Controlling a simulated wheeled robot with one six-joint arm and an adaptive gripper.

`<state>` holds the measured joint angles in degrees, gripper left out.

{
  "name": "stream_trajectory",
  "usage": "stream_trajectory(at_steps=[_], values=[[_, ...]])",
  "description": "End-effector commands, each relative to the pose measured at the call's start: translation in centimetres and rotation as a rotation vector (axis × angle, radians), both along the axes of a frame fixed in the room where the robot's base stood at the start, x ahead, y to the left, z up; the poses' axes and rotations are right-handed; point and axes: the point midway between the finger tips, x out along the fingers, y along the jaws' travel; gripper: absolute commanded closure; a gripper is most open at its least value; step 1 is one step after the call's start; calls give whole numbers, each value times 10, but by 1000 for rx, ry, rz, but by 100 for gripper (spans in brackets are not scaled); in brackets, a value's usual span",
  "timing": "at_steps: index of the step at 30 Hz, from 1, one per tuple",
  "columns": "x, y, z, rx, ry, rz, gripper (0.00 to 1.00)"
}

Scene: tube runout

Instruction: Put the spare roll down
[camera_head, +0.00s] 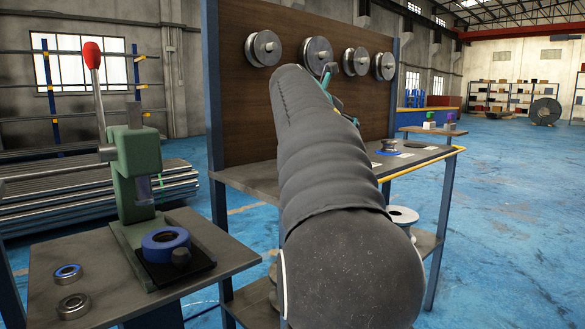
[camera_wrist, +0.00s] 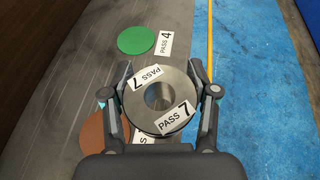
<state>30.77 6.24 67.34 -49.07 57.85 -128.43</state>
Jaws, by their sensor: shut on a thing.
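The spare roll (camera_wrist: 178,90) is a grey ring with a hole in its middle and white labels reading "PASS 7" on its face. My gripper (camera_wrist: 162,100) has a finger on each side of it and is shut on it. A green disc (camera_wrist: 136,40) lies further up the bench, next to a "PASS 4" label (camera_wrist: 167,43). In the head view my arm hides most of my gripper.
The bench (camera_head: 420,160) has a yellow front edge and a small dark spool (camera_head: 390,146) on top. Several metal spools (camera_head: 263,48) hang on its brown back board. At left, a green press (camera_head: 130,170) with a red-knobbed lever stands on a side table (camera_head: 60,260).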

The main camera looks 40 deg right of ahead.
Motion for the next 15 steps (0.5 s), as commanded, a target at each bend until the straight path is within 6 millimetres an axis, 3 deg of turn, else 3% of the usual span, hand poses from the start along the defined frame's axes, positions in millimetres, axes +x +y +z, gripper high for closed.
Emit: stream_trajectory(at_steps=[15], values=[[88,32,-57,0,0,3,100]])
